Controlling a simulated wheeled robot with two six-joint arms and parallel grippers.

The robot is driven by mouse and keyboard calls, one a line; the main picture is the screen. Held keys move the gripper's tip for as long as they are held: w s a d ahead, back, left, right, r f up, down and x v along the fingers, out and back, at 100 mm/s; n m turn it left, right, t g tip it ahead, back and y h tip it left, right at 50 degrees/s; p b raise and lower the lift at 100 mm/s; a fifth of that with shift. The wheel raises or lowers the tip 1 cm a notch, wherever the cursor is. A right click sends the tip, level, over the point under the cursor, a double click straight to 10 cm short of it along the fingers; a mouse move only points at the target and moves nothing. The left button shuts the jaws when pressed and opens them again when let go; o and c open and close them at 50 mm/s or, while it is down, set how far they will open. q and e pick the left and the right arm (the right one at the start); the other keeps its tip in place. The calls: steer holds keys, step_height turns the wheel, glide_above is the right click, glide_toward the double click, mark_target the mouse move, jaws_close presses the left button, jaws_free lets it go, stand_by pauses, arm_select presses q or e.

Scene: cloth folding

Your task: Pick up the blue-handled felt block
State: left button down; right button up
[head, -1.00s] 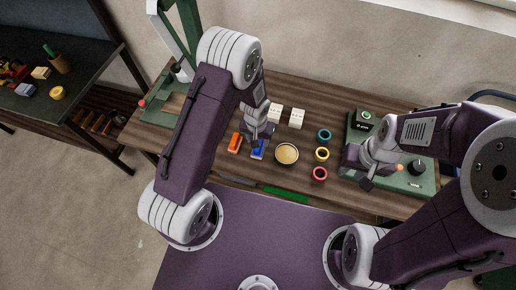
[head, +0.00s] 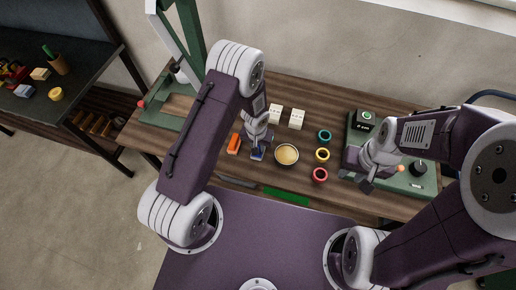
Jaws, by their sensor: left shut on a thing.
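The blue-handled felt block (head: 257,154) is on the wooden table, left of a round bowl. My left gripper (head: 258,146) comes down over it from above and is shut on it. The gripper hides much of the blue handle. I cannot tell whether the block is clear of the table. My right gripper (head: 368,176) hangs at the right, over the front of a green device; the small view does not show how its fingers stand.
An orange-handled block (head: 234,144) lies close to the left of the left gripper. The bowl (head: 287,155) is close to its right. Coloured rings (head: 322,154) stand further right, two white blocks (head: 297,119) behind. A green strip (head: 286,195) lies along the front edge.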

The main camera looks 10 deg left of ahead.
arm_select(q)
step_height(320, 180, up, 4)
steer(key=shift+w+r+p, duration=0.15)
steer(key=shift+r+p, duration=0.05)
steer(key=shift+p, duration=0.75)
steer(key=w+d+r+b, duration=0.1)
steer(key=w+d+r, duration=0.1)
steer(key=d, duration=0.3)
steer(key=w+d+r+b, duration=0.2)
steer(key=w+d+r, duration=0.1)
steer(key=d+r, duration=0.1)
steer(key=shift+d+r, duration=0.3)
steer(key=shift+d, duration=0.4)
